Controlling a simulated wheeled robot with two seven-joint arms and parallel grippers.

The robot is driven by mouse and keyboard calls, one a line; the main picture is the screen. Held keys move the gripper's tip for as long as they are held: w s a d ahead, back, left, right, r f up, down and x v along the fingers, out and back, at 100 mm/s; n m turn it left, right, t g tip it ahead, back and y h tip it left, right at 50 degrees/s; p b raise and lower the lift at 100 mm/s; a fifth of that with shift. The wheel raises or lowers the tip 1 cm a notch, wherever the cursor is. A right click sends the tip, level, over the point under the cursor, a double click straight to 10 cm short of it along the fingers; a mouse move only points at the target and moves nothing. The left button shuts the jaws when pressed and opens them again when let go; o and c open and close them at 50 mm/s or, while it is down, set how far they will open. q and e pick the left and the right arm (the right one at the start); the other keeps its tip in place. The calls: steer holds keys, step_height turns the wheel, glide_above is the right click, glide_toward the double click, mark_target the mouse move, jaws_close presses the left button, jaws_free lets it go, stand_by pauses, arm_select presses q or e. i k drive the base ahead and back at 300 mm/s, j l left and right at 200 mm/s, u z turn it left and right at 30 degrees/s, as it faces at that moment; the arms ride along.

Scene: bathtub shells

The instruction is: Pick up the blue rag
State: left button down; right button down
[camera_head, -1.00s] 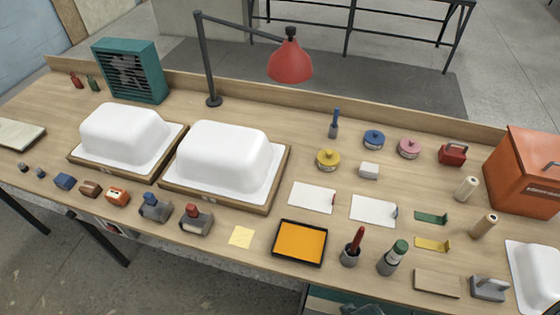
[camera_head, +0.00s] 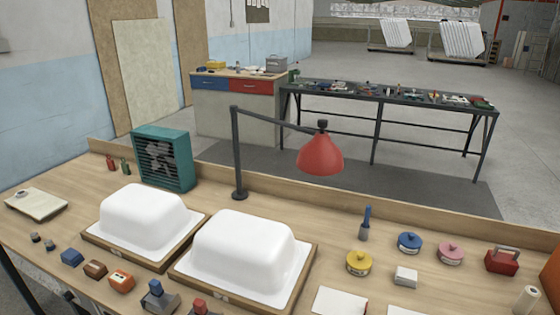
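I cannot make out a clear blue rag in the head view. A small dark blue block-like item (camera_head: 72,257) lies near the front left of the wooden workbench (camera_head: 215,212), beside a brown one (camera_head: 95,268). It is too small to tell whether it is cloth. Other blue things are a round blue-lidded tin (camera_head: 409,243) and a blue-handled tool (camera_head: 366,223) on the right. Neither of my grippers shows in this view.
Two white tub shells (camera_head: 150,218) (camera_head: 245,252) on wooden boards fill the bench's middle. A red lamp (camera_head: 320,153) and a teal fan (camera_head: 163,160) stand behind them. A cabinet (camera_head: 236,106) and a long metal-framed table (camera_head: 390,92) stand beyond, across grey floor.

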mark_target(72, 257)
steer(key=u, duration=1.3)
